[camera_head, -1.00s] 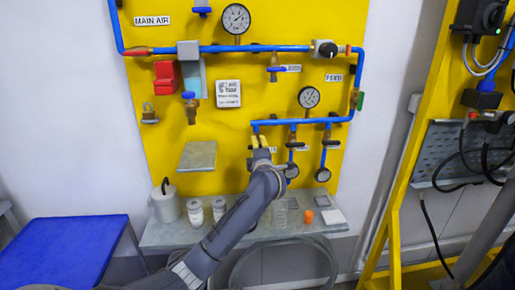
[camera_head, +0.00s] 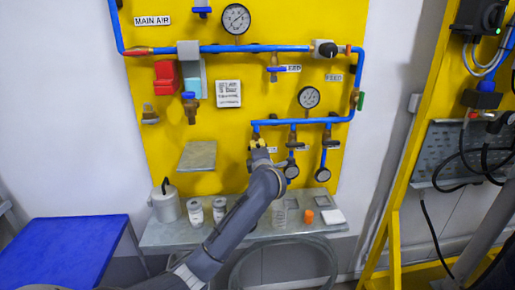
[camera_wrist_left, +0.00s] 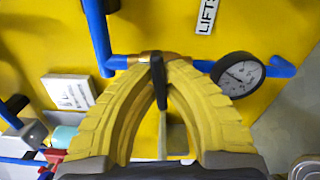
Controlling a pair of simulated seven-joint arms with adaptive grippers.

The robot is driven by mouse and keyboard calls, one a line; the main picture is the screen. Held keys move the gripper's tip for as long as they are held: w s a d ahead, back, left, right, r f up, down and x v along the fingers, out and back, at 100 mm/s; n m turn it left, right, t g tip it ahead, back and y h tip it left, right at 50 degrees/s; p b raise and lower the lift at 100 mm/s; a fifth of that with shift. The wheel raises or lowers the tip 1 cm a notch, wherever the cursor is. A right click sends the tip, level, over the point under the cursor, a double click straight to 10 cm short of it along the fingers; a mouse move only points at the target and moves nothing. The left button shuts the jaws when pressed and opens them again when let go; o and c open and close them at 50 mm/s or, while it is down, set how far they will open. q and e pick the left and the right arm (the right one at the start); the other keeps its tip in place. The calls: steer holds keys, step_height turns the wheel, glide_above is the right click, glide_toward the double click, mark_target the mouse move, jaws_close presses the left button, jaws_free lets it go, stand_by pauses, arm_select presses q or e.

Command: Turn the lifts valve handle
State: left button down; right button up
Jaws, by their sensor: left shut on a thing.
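The lifts valve handle (camera_wrist_left: 158,85) is a dark, narrow lever on a brass valve body (camera_wrist_left: 150,56) in a blue pipe. It shows between the yellow fingers in the left wrist view, beside the LIFTS label (camera_wrist_left: 206,14). My left gripper (camera_wrist_left: 160,72) is shut on the handle, one finger on each side near the valve body. In the head view my left gripper (camera_head: 258,144) is at the lowest-left branch of the blue piping and hides most of that valve and its handle. My right gripper is not in view.
A pressure gauge (camera_wrist_left: 239,74) sits close beside the valve. Neighbouring branch valves (camera_head: 292,140) and small gauges (camera_head: 323,174) are just right of my gripper. A shelf (camera_head: 162,234) with white jars (camera_head: 195,213) lies below. A blue table (camera_head: 65,245) stands at left.

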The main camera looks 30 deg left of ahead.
arm_select(q)
steer(key=n, duration=0.4)
steer(key=shift+n, duration=0.3)
steer(key=n, duration=0.3)
steer(key=shift+n, duration=0.4)
steer(key=n, duration=0.4)
steer(key=shift+n, duration=2)
steer(key=c, duration=1.5)
jaws_free()
steer(key=shift+o, duration=0.2)
